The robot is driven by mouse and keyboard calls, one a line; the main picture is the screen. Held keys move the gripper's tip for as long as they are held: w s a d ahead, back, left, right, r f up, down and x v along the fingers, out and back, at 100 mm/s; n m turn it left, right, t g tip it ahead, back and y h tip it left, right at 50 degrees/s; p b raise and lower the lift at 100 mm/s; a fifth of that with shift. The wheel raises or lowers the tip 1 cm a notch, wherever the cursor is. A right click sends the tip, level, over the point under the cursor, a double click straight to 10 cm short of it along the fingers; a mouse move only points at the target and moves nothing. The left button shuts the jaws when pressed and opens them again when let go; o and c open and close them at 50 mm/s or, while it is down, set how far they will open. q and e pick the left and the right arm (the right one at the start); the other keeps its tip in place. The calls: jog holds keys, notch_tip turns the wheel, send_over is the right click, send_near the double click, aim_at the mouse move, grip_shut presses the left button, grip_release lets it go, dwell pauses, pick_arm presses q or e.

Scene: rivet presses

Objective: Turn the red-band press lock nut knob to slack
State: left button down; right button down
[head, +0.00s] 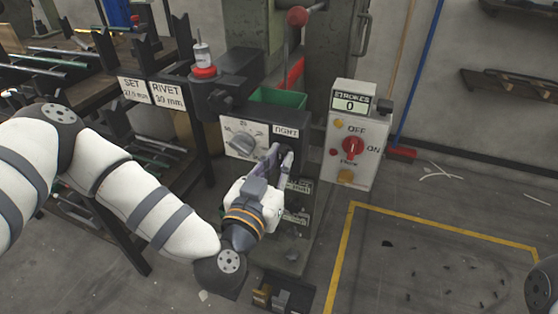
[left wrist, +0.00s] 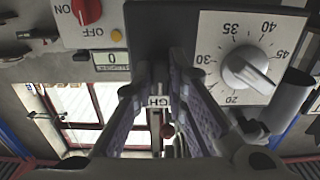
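The press head carries a dark front panel with a white numbered dial (head: 240,143) and a label (head: 286,131) that seems to read TIGHT. A red band (head: 204,72) shows on the clear-topped cylinder above. My left gripper (head: 279,153) reaches up to the panel just below that label, right of the dial. Its fingertips are apart. In the left wrist view my left gripper (left wrist: 162,72) frames part of the label (left wrist: 157,101), and the dial (left wrist: 246,68) is beside it. The lock nut knob cannot be made out clearly; the fingers cover that spot. My right gripper is not in view.
A control box (head: 353,135) with a red switch (head: 352,147) and a STROKES counter (head: 351,101) reading 0 stands close to the right. SET and RIVET signs (head: 151,93) are on the left. A green bin (head: 278,97) is behind the panel. Floor at right is mostly open.

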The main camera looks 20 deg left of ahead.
pick_arm(q)
jog(key=shift+r+n+p, duration=0.25)
jog(key=shift+n+p, duration=0.65)
jog(key=shift+n, duration=0.3)
jog(key=shift+f+n+p, duration=0.1)
jog(key=shift+n+p, duration=0.5)
jog(key=shift+n, duration=0.4)
jog(key=n, duration=0.2)
jog(key=shift+f+n, duration=0.1)
jog(key=shift+n, duration=0.2)
jog(key=n, duration=0.3)
jog(key=shift+f+n, duration=0.1)
jog(key=shift+n, duration=0.2)
jog(key=n, duration=0.5)
jog(key=shift+n, duration=0.3)
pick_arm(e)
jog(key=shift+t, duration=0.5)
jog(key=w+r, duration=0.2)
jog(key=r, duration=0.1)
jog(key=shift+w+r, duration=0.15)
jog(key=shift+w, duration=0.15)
